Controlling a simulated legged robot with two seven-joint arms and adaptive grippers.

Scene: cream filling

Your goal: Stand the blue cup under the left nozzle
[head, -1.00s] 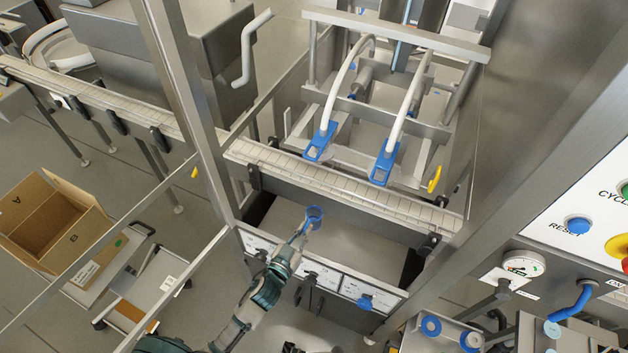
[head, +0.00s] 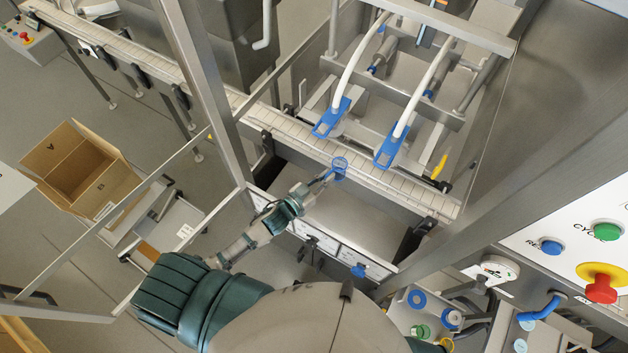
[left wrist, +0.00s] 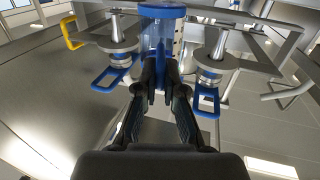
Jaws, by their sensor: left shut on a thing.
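The small blue cup (head: 340,164) is held in my left gripper (head: 329,176) at the near edge of the conveyor belt. The left nozzle (head: 331,118), with a blue bracket under a white hose, is above the belt, behind and slightly left of the cup in the head view. The right nozzle (head: 391,147) is farther right. In the left wrist view the cup (left wrist: 162,32) is upright in the picture between my black fingers (left wrist: 160,75), with a blue nozzle bracket (left wrist: 206,100) right of it and another to its left. The cup's base is hard to see. My right gripper is out of view.
The slatted conveyor belt (head: 405,188) runs across below the nozzles and is clear nearby. A steel post (head: 210,95) stands left of my arm. A yellow handle (head: 440,167) is at the right. A control panel (head: 575,240) with buttons is at the far right.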

